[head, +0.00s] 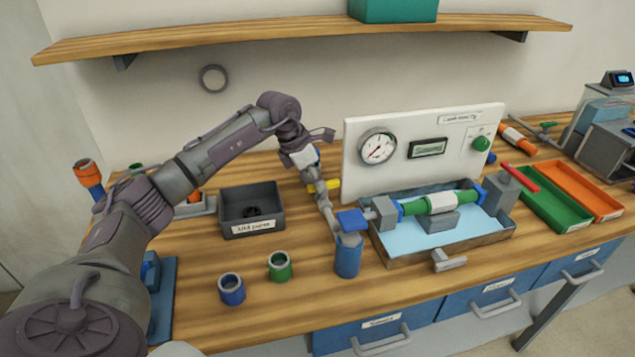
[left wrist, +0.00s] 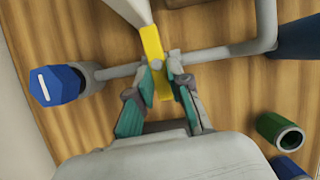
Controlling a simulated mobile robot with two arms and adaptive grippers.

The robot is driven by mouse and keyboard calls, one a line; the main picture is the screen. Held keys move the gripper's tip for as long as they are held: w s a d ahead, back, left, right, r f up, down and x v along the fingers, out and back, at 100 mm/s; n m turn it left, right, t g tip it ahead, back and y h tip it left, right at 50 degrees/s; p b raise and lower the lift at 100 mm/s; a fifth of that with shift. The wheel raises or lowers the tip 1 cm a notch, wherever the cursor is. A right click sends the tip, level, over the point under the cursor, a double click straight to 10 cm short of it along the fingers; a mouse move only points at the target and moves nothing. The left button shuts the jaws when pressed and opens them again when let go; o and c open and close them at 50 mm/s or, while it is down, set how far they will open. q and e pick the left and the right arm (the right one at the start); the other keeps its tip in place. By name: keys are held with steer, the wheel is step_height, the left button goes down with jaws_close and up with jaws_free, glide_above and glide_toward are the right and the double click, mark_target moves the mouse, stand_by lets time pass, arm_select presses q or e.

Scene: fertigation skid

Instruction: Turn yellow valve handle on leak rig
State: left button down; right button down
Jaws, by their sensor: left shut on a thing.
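The leak rig has a white panel (head: 410,175) with a round gauge (head: 377,148), and a tray (head: 460,250) holding a green and blue pipe run (head: 440,203). The yellow valve handle (head: 331,184) is on grey piping left of the panel, mostly hidden by my arm in the head view. In the left wrist view the yellow handle (left wrist: 153,48) runs between the teal finger pads of my left gripper (left wrist: 160,85), which is shut on it. My left gripper also shows in the head view (head: 320,187). My right gripper is not in view.
A black labelled bin (head: 252,223) stands left of the rig. A blue fitting (head: 232,290), a green fitting (head: 279,266) and a blue cylinder (head: 348,260) stand in front. A red handle (head: 521,178) and green tray (head: 556,215) are at right. A shelf (head: 200,38) hangs above.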

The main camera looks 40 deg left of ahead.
arm_select(q)
steer(key=shift+a+m, duration=0.1)
steer(key=shift+m, duration=0.4)
steer(key=shift+r, duration=0.1)
steer(key=c, duration=1.1)
jaws_free()
steer(key=v, duration=1.2)
steer(key=shift+w+a, duration=0.1)
steer(key=shift+w, duration=0.15)
